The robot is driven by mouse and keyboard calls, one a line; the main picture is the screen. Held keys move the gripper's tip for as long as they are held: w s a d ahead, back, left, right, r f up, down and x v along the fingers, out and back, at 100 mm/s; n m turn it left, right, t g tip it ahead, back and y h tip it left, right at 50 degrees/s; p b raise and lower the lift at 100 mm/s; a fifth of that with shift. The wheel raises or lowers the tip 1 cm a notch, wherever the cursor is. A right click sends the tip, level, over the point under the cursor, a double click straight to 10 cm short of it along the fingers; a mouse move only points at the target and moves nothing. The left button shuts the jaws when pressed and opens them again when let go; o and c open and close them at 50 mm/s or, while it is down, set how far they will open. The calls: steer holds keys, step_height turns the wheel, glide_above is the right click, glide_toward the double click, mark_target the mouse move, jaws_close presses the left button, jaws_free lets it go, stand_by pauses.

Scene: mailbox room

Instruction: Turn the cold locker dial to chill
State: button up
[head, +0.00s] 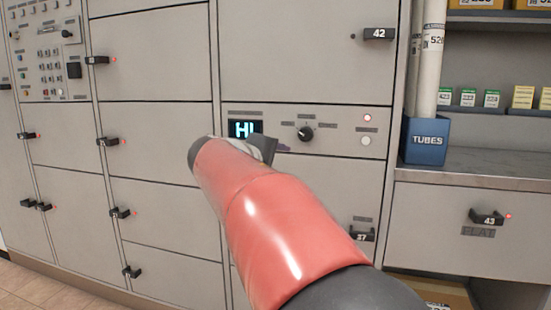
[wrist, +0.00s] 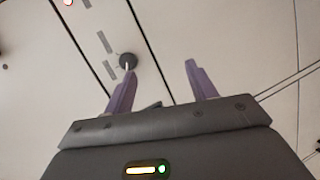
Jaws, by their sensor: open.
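The black dial (head: 305,134) sits on a panel between locker doors, with small labels around it and a lit display (head: 245,129) reading "HI" to its left. In the wrist view the dial (wrist: 128,61) is above the left fingertip, with its pale pointer line visible. My gripper (wrist: 161,75) has two purple fingers spread wide apart with nothing between them. The dial lies beyond the left finger, apart from it as far as I can tell. In the head view my red arm hides most of the gripper and the panel's lower left.
Locker handles stick out around the panel, including 42 (head: 379,34), 37 (head: 362,235) and 43 (head: 487,217). A red light (head: 367,118) and a pale button (head: 366,141) are right of the dial. A blue tubes bin (head: 426,140) stands on the right counter.

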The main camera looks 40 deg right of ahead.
mark_target(303, 135)
steer(key=w+d+r+h, duration=0.1)
steer(key=w+d, duration=0.1)
steer(key=d, duration=0.2)
steer(key=w+d+r+h, duration=0.1)
steer(key=d, duration=0.3)
steer(key=w+d+r+h, duration=0.1)
steer(key=w+d+r, duration=0.1)
steer(key=d, duration=0.2)
steer(key=shift+w+b, duration=0.3)
steer(key=c, duration=1)
